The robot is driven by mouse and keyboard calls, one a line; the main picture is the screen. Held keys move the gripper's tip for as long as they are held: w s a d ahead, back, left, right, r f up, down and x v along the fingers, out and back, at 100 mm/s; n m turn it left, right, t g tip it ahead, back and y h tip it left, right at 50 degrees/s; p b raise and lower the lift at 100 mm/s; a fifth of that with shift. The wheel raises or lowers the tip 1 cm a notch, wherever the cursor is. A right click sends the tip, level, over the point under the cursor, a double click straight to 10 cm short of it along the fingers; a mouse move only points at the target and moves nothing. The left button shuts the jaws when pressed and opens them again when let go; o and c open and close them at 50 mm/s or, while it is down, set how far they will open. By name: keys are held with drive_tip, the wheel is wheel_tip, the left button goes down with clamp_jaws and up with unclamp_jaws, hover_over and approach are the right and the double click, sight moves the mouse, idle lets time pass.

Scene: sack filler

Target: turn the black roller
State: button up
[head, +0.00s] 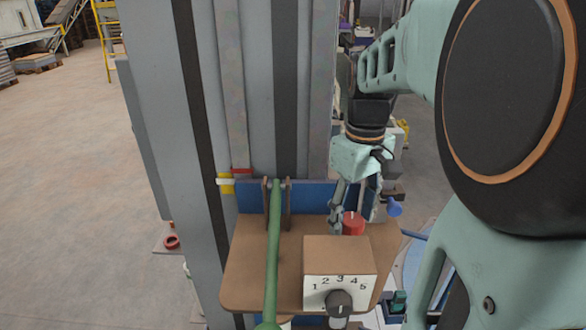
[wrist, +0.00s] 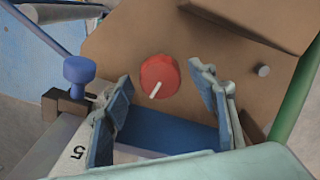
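A black roller-like knob (head: 339,303) sits on the front of a brown box with a white numbered face, 1 to 5 (head: 338,286), in the head view. My gripper (head: 352,212) is over the panel behind that box, pointing down. In the wrist view my gripper (wrist: 160,80) is open and empty. Its pads stand either side of a red knob (wrist: 159,76) with a white pointer line, apart from it.
The brown panel (head: 245,265) carries a green lever (head: 273,245) at left, between two brown plates. A blue knob (head: 394,208) sticks out at the right edge. A tall grey column (head: 262,90) rises behind. Open floor (head: 80,150) lies to the left.

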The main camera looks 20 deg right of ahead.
wheel_tip(320, 180, up, 12)
idle(0.7)
